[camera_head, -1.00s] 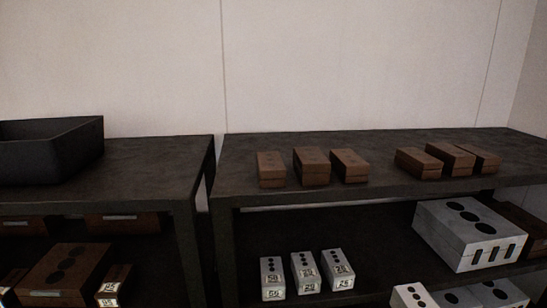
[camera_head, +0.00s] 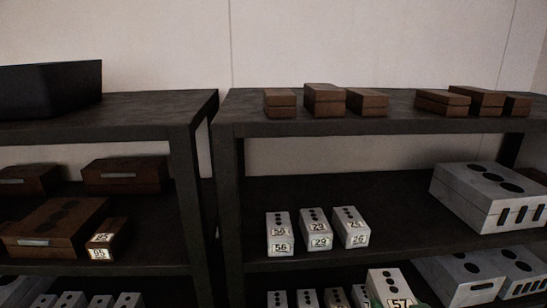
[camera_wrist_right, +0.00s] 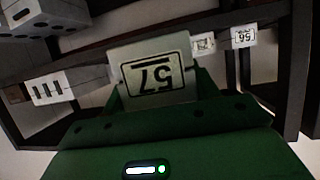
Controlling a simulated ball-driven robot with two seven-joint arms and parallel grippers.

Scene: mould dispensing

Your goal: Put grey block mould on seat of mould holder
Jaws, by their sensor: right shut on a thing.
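A grey block mould (camera_head: 390,285) with dark round spots on top and a label that seems to read 57 is at the bottom edge of the head view. My right gripper (camera_head: 393,302) shows there only as bits of green beside it. In the right wrist view the grey block mould (camera_wrist_right: 155,72) sits between the green fingers of the right gripper (camera_wrist_right: 160,98), which is shut on it. The label faces that camera upside down. The mould appears held in front of the shelves. My left gripper is not in view. I see no mould holder or seat.
The right rack (camera_head: 345,128) carries brown moulds (camera_head: 325,98) on top, small grey moulds (camera_head: 313,230) and a large grey mould (camera_head: 488,197) below. More grey moulds (camera_head: 463,278) lie lower. The left rack (camera_head: 150,110) holds a dark bin (camera_head: 50,90) and brown moulds (camera_head: 60,225).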

